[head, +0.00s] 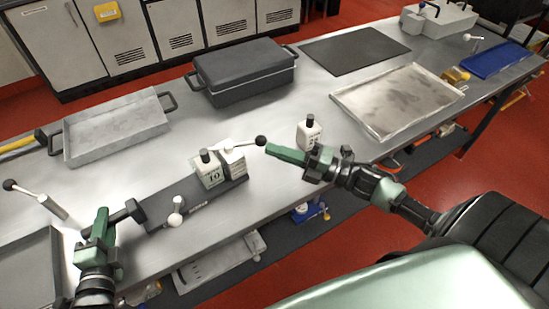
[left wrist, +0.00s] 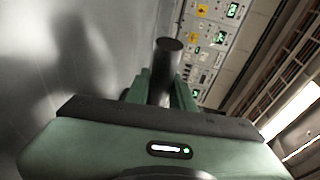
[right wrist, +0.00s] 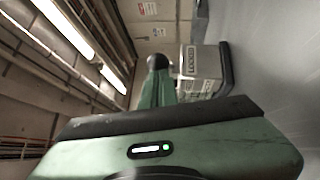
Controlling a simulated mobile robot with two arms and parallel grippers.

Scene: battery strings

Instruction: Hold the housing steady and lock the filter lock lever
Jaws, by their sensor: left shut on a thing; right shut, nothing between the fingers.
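The housing (head: 210,173) is a pale box marked 10 on a dark base (head: 180,203) in the middle of the bench. Its lock lever (head: 243,143) points right and ends in a black ball knob (head: 260,141). My left gripper (head: 103,224) is shut on the dark handle (head: 126,212) at the base's left end; the left wrist view shows the round handle (left wrist: 166,62) between the fingers. My right gripper (head: 272,151) is shut and empty beside the knob. In the right wrist view the knob (right wrist: 157,61) appears just beyond the fingertips; I cannot tell whether they touch.
A second pale block (head: 309,133) stands close behind my right gripper. A black lidded box (head: 245,75), a grey tray (head: 115,127) and a shallow metal tray (head: 395,100) lie farther back. A second ball-topped lever (head: 35,199) stands at the left.

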